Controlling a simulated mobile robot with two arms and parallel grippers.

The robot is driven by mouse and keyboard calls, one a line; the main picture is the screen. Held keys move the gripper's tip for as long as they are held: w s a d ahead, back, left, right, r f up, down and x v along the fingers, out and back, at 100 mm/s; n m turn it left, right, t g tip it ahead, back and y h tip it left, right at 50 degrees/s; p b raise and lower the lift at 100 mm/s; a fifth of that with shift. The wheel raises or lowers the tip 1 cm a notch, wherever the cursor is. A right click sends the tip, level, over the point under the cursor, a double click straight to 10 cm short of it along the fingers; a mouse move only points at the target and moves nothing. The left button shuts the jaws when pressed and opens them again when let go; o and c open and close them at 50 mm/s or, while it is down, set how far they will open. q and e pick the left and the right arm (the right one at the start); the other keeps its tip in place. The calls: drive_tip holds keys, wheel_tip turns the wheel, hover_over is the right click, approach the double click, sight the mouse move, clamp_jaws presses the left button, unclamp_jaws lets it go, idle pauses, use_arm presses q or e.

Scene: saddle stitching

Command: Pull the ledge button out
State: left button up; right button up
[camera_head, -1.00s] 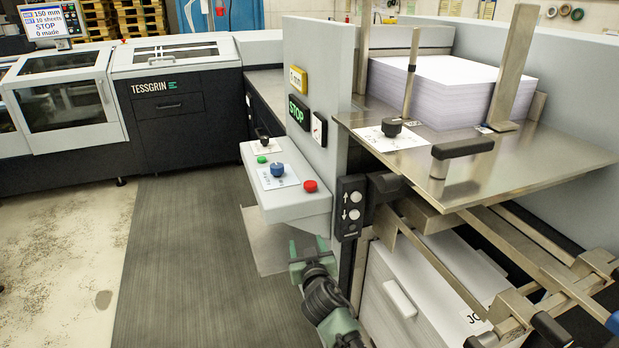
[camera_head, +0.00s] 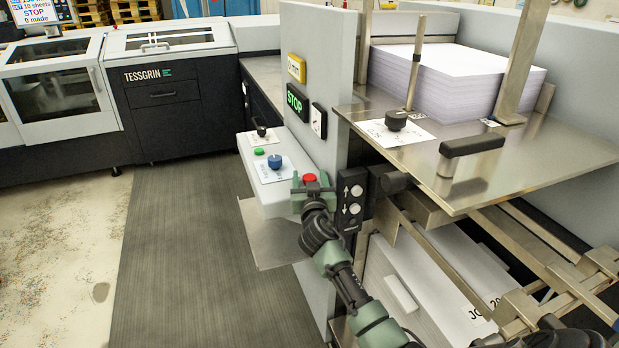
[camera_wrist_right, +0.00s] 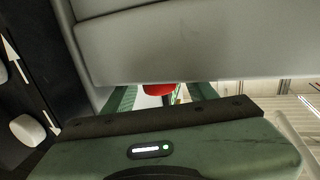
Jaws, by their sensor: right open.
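The ledge is a light grey box (camera_head: 270,208) on the side of the grey upright panel. On its top are a red button (camera_head: 309,179), a blue knob (camera_head: 275,161) and a small green button (camera_head: 259,151). My right gripper (camera_head: 311,190) is open at the red button's near side, at the ledge's end. In the right wrist view the red button (camera_wrist_right: 159,89) shows between the green fingers (camera_wrist_right: 160,97), partly hidden by the ledge edge and the gripper body. I cannot tell whether the fingers touch it. My left gripper is not in view.
A black two-button arrow panel (camera_head: 351,201) is close to the right of my gripper. The steel table (camera_head: 500,165) with a paper stack (camera_head: 450,80) lies to the right. The dark floor mat (camera_head: 190,240) is free.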

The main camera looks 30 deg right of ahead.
drive_tip(key=shift+c, duration=0.4)
clamp_jaws()
